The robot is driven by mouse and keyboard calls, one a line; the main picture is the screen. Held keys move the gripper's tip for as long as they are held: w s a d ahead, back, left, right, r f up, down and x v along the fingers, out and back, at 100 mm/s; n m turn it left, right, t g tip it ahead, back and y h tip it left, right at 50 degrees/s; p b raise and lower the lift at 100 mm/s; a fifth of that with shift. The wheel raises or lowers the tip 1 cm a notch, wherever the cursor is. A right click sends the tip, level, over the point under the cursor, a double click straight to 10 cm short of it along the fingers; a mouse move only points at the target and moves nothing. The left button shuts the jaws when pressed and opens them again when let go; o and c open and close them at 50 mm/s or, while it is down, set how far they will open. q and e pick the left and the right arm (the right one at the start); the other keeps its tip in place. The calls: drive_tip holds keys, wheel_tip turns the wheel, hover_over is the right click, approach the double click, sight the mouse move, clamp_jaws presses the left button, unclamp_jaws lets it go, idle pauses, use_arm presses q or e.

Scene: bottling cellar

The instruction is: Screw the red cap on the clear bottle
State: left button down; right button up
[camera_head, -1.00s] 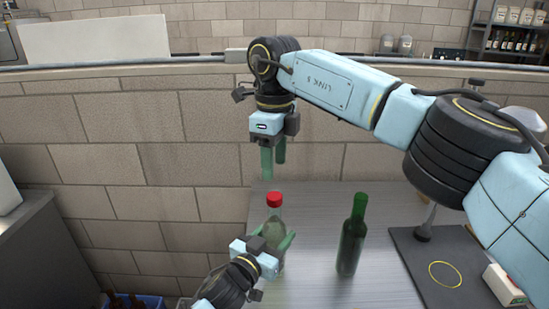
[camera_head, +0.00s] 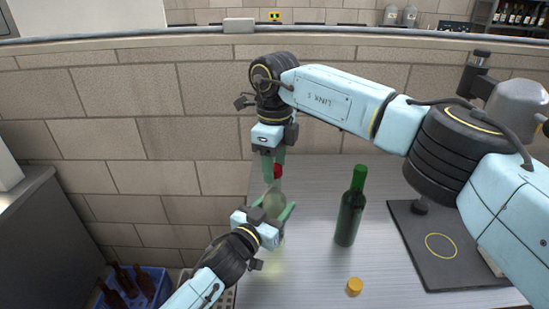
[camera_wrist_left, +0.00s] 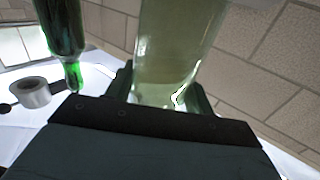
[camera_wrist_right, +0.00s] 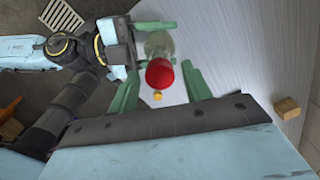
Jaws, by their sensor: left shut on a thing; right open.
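The clear bottle (camera_head: 274,204) is upright at the left end of the metal table and also shows in the left wrist view (camera_wrist_left: 178,50). My left gripper (camera_head: 273,212) is shut around its body. The red cap (camera_head: 278,171) sits at the top of the bottle; how tightly it is seated cannot be told. My right gripper (camera_head: 274,168) is above, pointing down and open, with its fingers on either side of the cap. In the right wrist view the red cap (camera_wrist_right: 160,73) lies between the two fingers, with gaps beside it, and covers the bottle's mouth.
A dark green bottle (camera_head: 350,212) stands right of the clear one. An orange cap (camera_head: 354,286) lies near the front of the table. A dark mat (camera_head: 425,270) is at the right. A blue crate (camera_head: 152,275) with dark bottles stands lower left, below table height.

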drive_tip(key=c, duration=1)
drive_tip(key=o, duration=1.1)
drive_tip(key=shift+r, duration=0.1)
use_arm(q)
drive_tip(key=shift+c, duration=2.4)
unclamp_jaws()
use_arm(e)
wheel_tip(320, 180, up, 12)
drive_tip(key=shift+f, duration=0.1)
